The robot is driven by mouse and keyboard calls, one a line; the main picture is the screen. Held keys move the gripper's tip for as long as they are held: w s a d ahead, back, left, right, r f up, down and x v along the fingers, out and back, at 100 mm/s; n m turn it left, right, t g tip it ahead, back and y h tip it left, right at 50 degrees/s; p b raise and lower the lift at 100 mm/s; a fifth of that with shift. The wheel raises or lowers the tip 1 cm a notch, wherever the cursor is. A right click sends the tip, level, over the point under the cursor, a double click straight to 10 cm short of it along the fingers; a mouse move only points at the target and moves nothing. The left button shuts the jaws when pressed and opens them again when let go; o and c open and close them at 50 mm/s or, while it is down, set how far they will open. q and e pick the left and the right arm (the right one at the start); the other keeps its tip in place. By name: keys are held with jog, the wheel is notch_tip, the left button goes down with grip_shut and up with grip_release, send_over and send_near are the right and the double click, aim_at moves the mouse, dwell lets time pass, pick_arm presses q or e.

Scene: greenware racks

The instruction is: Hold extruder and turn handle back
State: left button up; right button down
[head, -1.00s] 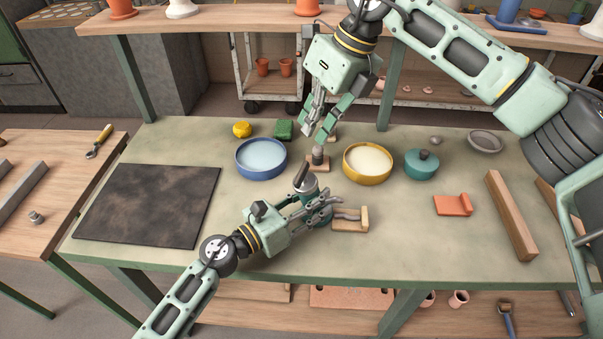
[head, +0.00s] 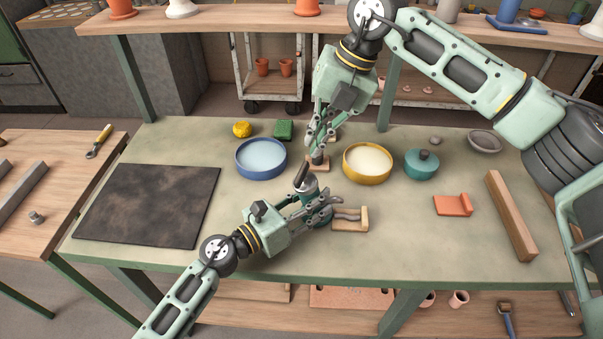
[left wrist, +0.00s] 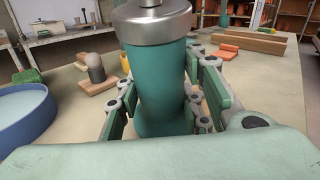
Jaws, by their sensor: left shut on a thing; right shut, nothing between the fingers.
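The extruder stands upright near the middle of the table, with a teal body and a silver cap (head: 307,186). Its dark handle (head: 301,174) sticks up at a slant above the cap. My left gripper (head: 318,212) is shut around the extruder's body. The teal body (left wrist: 161,85) fills the middle of the left wrist view, between green finger pads. My right gripper (head: 317,147) is shut and empty, pointing down behind the handle, apart from it. It is over a small wooden block with a grey knob (head: 317,161); I cannot tell if they touch.
A blue bowl (head: 261,174) is left of the extruder and a yellow-rimmed bowl (head: 368,180) is right. A wooden stand with a clay coil (head: 351,225) lies close right of my left gripper. A dark board (head: 148,205) covers the left side. The table front is clear.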

aim_at(304, 161)
jog(key=shift+f, duration=1.95)
jog(key=shift+w+a, duration=0.1)
jog(key=shift+a, duration=0.3)
jog(key=shift+a+f, duration=0.1)
jog(key=shift+a, duration=0.15)
jog(key=shift+s+a+f, duration=0.2)
jog(key=shift+s+a, duration=0.05)
jog(key=shift+a, duration=0.35)
jog(key=shift+s+a+f, duration=0.25)
jog(key=shift+s+a, duration=0.2)
jog(key=shift+s, duration=0.1)
jog(key=shift+s+a, duration=0.1)
jog(key=shift+s, duration=0.2)
jog(key=shift+s, duration=0.3)
jog(key=shift+w, duration=0.3)
jog(key=shift+r, duration=0.15)
